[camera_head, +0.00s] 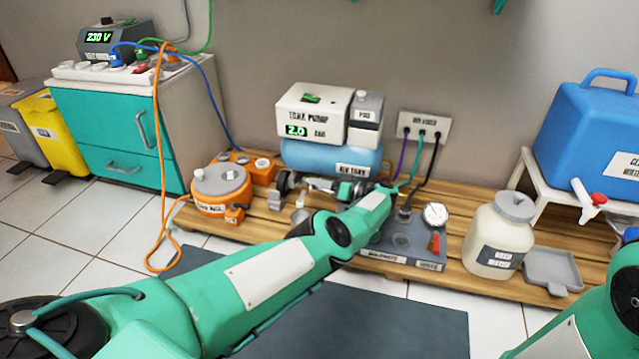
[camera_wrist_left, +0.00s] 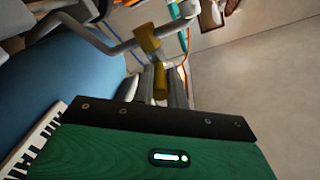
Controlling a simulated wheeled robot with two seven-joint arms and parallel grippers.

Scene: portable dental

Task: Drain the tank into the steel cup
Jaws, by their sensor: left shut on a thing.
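The tank (camera_head: 325,157) is a light-blue horizontal cylinder labelled AIR TANK, under the white pump box. Its blue side fills the left of the left wrist view (camera_wrist_left: 55,85). My left gripper (camera_head: 288,183) is at the tank's lower front left, partly hidden by its own wrist. In the left wrist view its fingers (camera_wrist_left: 160,85) are shut on a small brass fitting (camera_wrist_left: 160,78); a second brass piece (camera_wrist_left: 147,38) and a grey bent pipe (camera_wrist_left: 100,40) show beyond. My right gripper is not in view.
The tank pump (camera_head: 310,110) reads 2.0 bar. An orange unit (camera_head: 222,190) stands left on the wooden pallet. Hoses and cables run behind my wrist.

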